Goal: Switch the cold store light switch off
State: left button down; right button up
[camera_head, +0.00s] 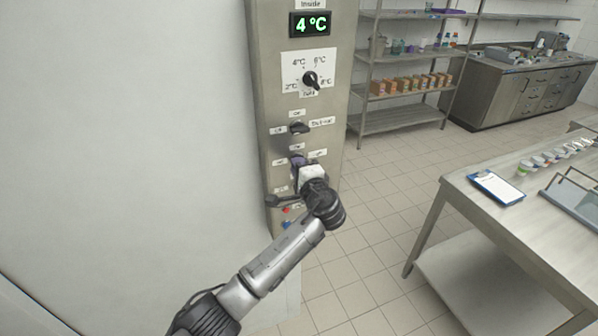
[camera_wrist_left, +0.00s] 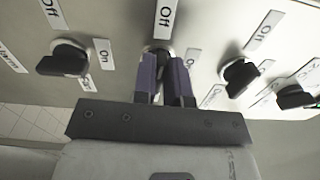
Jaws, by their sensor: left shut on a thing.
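A steel control panel (camera_head: 262,70) stands by a white wall and carries dark rotary switches with small labels. My left gripper (camera_head: 299,161) is at the lower part of this panel, shut on one dark switch knob. I cannot read which switch is the cold store light. My right gripper is not in view.
Neighbouring switch knobs show in the wrist view, one to the left (camera_wrist_left: 66,60) and one to the right (camera_wrist_left: 240,76). Above are a dial (camera_head: 311,80) and a 4 °C display (camera_head: 311,24). A steel table (camera_head: 470,205) stands right, with open floor between.

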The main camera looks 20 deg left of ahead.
pick_arm(q)
jog(key=shift+n, duration=0.5)
jog(key=c, duration=1.2)
grip_release()
jog(key=shift+o, duration=0.2)
jog(key=v, duration=1.3)
jog(key=shift+s+d, duration=0.25)
jog(key=shift+d, duration=0.05)
